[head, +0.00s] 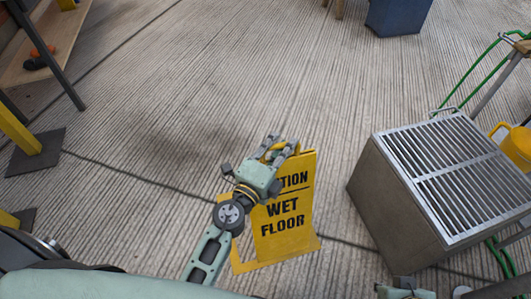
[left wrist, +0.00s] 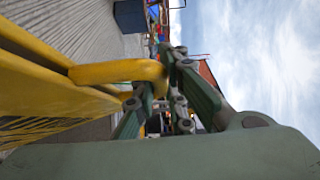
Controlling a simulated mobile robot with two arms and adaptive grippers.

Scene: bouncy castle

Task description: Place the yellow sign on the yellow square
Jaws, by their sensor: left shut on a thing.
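The yellow wet floor sign (head: 284,222) stands upright in the lower middle of the head view, its printed face towards me. My left gripper (head: 277,150) is shut on the handle at its top. In the left wrist view the sign (left wrist: 50,90) fills the left side, and its looped handle lies between the fingers of my left gripper (left wrist: 155,92). I cannot tell whether the sign's feet touch the floor. A small part of my right gripper (head: 405,291) shows at the bottom edge; its fingers are not clear. I see no yellow square on the floor.
A metal box with a grille top (head: 450,170) stands to the right of the sign, near a yellow watering can (head: 517,145). A wooden bench (head: 45,50) and yellow posts (head: 18,130) are at left. A blue bin (head: 398,15) stands at the back. The middle floor is clear.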

